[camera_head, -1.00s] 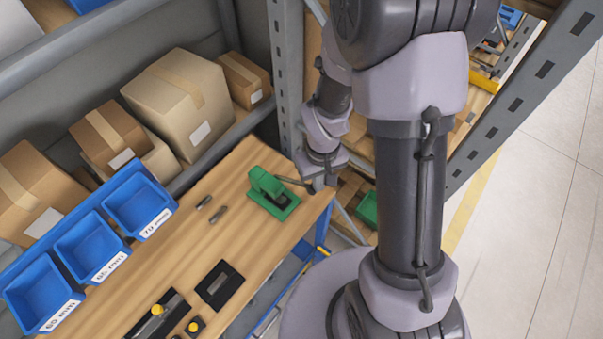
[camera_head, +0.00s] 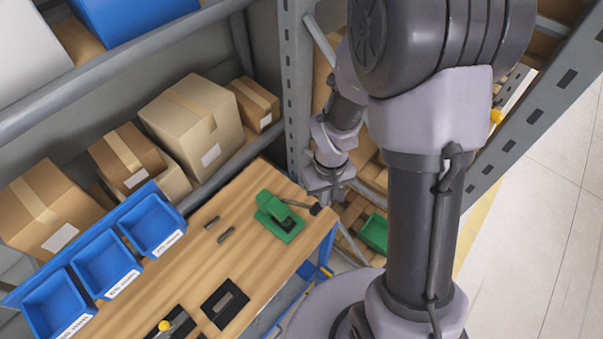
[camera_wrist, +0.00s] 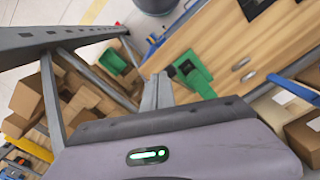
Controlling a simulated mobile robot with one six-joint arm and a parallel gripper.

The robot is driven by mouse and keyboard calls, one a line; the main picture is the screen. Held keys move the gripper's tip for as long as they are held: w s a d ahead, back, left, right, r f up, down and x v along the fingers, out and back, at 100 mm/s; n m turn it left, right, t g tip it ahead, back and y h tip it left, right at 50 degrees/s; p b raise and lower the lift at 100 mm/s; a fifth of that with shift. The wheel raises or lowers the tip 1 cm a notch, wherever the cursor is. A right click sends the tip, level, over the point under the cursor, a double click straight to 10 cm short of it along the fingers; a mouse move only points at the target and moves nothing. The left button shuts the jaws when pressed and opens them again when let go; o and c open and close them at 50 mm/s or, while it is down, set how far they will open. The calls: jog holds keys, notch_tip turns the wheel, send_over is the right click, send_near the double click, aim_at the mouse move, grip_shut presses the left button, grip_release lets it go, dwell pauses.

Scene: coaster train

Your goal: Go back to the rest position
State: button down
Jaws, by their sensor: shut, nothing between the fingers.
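My gripper (camera_head: 328,192) shows small at the end of my arm in the head view, beyond the far right corner of the workbench. In the wrist view, the fingers of my gripper (camera_wrist: 158,92) are together with nothing between them. The green lever tool (camera_head: 279,217) stands on the workbench (camera_head: 262,262), just left of the gripper and apart from it. Its black handle end is in plain view. The green tool also shows in the wrist view (camera_wrist: 192,75), right of the fingers.
Two grey pins (camera_head: 226,235) and a black slotted plate (camera_head: 225,304) lie on the bench. Blue bins (camera_head: 104,263) line its left edge. A grey rack post (camera_head: 297,90) stands close to my arm. A green bin (camera_head: 374,232) sits behind. Open floor (camera_head: 530,220) lies right.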

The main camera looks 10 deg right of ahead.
jog(key=s+a+f+m+t+y+b, duration=0.1)
jog(key=s+b, duration=0.4)
jog(key=b, duration=0.9)
jog(key=s+a+f+m+t+y+b, duration=0.1)
jog(key=s+a+m+t+b, duration=0.3)
jog(key=b, duration=1)
jog(key=shift+s+a+f+m+t, duration=0.15)
jog(key=shift+s+m+t, duration=0.2)
jog(key=shift+s, duration=0.6)
